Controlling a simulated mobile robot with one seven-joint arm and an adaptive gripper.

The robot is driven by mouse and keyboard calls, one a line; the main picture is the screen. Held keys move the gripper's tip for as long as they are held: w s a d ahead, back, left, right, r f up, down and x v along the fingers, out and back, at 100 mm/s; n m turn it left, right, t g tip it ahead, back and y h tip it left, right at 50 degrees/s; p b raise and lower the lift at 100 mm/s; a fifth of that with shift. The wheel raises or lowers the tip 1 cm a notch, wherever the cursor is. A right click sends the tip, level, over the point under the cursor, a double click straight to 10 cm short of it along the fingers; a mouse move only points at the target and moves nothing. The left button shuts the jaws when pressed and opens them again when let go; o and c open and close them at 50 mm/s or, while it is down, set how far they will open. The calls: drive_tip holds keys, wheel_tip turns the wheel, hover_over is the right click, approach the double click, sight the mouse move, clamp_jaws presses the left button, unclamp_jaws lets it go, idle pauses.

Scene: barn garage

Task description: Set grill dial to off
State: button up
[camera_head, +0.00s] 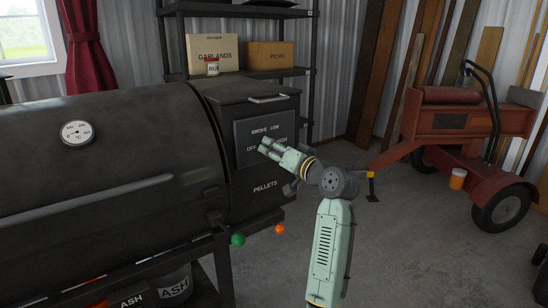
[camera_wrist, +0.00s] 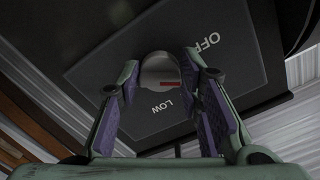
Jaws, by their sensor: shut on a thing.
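The grill dial (camera_wrist: 160,74) is a pale round knob with a short red mark, seen between my fingers in the wrist view. The red mark lies toward the right of the picture, on the side between the words OFF and LOW. My gripper (camera_wrist: 161,66) is shut on the dial, one finger at each side. In the head view my gripper (camera_head: 264,145) reaches the dark control panel (camera_head: 246,152) on the pellet box, and its fingers hide the dial. The panel reads SMOKE, LOW, OFF and a partly covered HIGH.
The black grill barrel (camera_head: 110,160) with a thermometer fills the left. A shelf behind holds boxes (camera_head: 270,56) and a small jar (camera_head: 212,66). Green (camera_head: 238,240) and orange (camera_head: 280,229) balls show near the grill's lower side.

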drive_tip(key=shift+f+n+b, duration=0.1)
drive_tip(key=shift+n+b, duration=1.7)
drive_tip(key=shift+n, duration=1.4)
drive_tip(key=o, duration=1.1)
drive_tip(key=shift+d, duration=0.1)
drive_tip(key=v, duration=1.2)
